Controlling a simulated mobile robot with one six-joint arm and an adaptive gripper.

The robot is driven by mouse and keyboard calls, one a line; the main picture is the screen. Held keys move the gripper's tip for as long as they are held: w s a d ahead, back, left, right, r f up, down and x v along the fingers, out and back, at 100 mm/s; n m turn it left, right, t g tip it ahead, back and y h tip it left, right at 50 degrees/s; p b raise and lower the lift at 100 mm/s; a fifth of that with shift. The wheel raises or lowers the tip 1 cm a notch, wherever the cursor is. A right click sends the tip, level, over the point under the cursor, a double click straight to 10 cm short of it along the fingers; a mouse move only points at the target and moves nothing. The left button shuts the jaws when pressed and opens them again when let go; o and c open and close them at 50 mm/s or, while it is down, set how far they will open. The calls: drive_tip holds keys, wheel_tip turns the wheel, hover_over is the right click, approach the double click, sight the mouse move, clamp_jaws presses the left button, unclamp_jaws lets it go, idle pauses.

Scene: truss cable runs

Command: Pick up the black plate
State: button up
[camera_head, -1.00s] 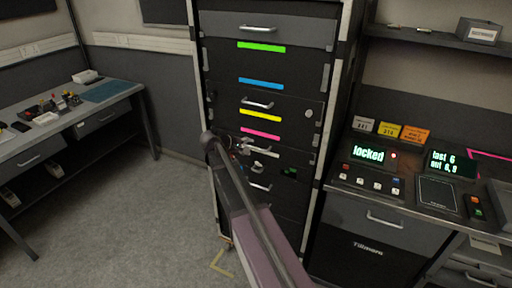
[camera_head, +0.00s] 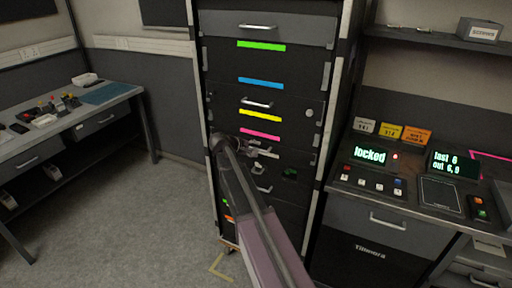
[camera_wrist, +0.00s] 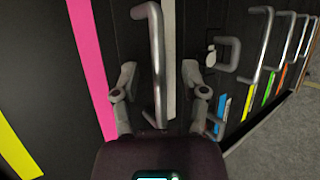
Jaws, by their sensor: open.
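I cannot make out a loose black plate in either view. The tall black drawer cabinet (camera_head: 225,60) stands in the middle of the head view, its fronts marked with coloured strips. My gripper (camera_head: 262,150) is at the cabinet front, just below the pink strip (camera_head: 260,134). In the wrist view my gripper (camera_wrist: 160,82) is open, with one finger on each side of a grey bar handle (camera_wrist: 157,50). The fingers are not closed on the handle; whether they touch it I cannot tell. The pink strip also shows beside the handle in the wrist view (camera_wrist: 88,55).
A console desk (camera_head: 345,210) stands right of the cabinet, with a screen reading "locked" (camera_head: 368,155). A workbench (camera_head: 125,95) with small items stands at the left. More handles (camera_wrist: 262,50) line the cabinet in the wrist view. The floor (camera_head: 110,235) at left is clear.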

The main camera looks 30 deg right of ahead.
clamp_jaws()
drive_tip(key=shift+r, duration=0.15)
drive_tip(key=p+v, duration=0.8)
drive_tip(key=v, duration=0.8)
drive_tip(key=shift+a, duration=0.1)
drive_tip(key=shift+r+p, duration=0.7)
drive_tip(key=shift+p, duration=0.2)
idle(0.5)
drive_tip(key=shift+s+a, duration=0.15)
drive_tip(key=shift+a, duration=0.05)
idle(0.4)
